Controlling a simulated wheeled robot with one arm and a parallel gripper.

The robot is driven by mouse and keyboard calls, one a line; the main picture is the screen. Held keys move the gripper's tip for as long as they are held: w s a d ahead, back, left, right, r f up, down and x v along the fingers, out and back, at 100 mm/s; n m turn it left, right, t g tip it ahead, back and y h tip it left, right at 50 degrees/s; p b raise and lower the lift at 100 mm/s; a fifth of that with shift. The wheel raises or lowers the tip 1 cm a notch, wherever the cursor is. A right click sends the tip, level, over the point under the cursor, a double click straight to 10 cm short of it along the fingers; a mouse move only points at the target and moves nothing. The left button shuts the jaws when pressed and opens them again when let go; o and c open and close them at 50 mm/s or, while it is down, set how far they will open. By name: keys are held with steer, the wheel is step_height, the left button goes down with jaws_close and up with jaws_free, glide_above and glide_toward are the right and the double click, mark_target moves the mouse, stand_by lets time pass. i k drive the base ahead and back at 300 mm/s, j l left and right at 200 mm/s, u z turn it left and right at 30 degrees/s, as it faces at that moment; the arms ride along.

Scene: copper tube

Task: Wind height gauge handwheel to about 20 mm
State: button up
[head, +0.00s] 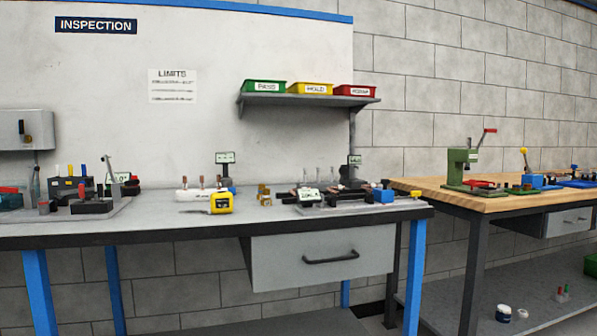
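I cannot pick out the height gauge or its handwheel for certain. A cluster of dark instruments (350,190) with small display plates stands on the right part of the grey inspection bench (150,226). A dark upright device with a lever (105,167) stands on a grey plate at the bench's left. Either is too small here to show a scale or handwheel clearly. My gripper is not in view.
A yellow tape measure (221,203) lies near the bench's front edge. A closed drawer (320,262) hangs below. A shelf (310,100) holds green, yellow and red bins. A wooden bench (470,203) with a green press (456,168) stands at right.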

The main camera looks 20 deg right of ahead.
mark_target(342, 170)
steer(key=i+l+z, duration=0.15)
steer(key=z, duration=0.3)
steer(key=i+l+z, duration=0.2)
steer(key=z, duration=0.25)
steer(key=i+l+z, duration=0.1)
steer(key=z, duration=0.35)
steer(key=i+j, duration=0.05)
